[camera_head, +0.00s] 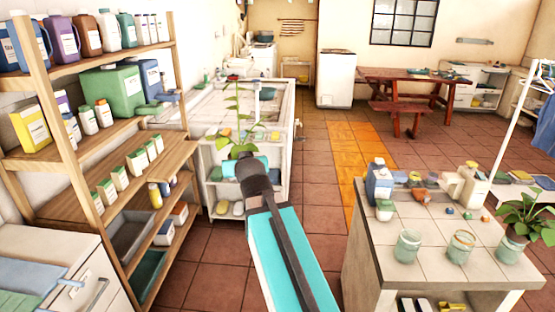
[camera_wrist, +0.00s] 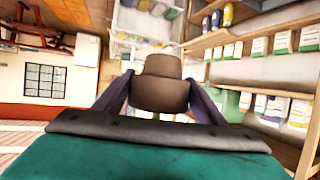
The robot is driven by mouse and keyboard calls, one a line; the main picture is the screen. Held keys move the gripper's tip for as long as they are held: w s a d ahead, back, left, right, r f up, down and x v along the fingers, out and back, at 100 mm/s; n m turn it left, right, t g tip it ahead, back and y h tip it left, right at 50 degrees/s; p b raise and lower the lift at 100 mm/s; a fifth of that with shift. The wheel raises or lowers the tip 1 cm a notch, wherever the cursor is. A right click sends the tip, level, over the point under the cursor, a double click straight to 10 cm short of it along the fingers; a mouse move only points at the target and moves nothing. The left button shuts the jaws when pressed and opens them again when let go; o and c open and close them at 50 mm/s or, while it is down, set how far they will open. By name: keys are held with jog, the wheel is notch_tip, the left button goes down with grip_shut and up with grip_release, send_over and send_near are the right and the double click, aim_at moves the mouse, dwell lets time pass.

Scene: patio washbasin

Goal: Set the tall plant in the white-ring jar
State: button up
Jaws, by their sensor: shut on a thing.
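The tall plant (camera_head: 237,120) has a thin stem, broad green leaves and a small red top. It rises above the end of my arm in the head view. In the wrist view its brown pot (camera_wrist: 160,85) sits upside down in the picture between the two fingers of my gripper (camera_wrist: 160,100), which is shut on it. Two glass jars stand on the tiled counter at right: one with a pale rim (camera_head: 407,246), which seems to be the white-ring jar, and one with an orange-yellow ring (camera_head: 460,247). My gripper is well left of both.
The tiled counter (camera_head: 440,272) also bears bottles (camera_head: 378,184), small coloured items and a bushy potted plant (camera_head: 525,218) at its right edge. Wooden shelves (camera_head: 68,150) with bottles and boxes stand close on the left. Open tiled floor (camera_head: 325,215) lies between my arm and the counter.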

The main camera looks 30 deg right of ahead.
jog(key=w+a+r+n+y+p, duration=0.1)
jog(key=a+r+p, duration=0.1)
jog(key=a, duration=0.5)
jog(key=w+a+r+n+y+p, duration=0.1)
jog(key=a+r+y, duration=0.1)
jog(key=a, duration=0.5)
jog(key=shift+w+r+n+p, duration=0.15)
jog(key=shift+w+n+p, duration=0.15)
jog(key=shift+n+p, duration=0.1)
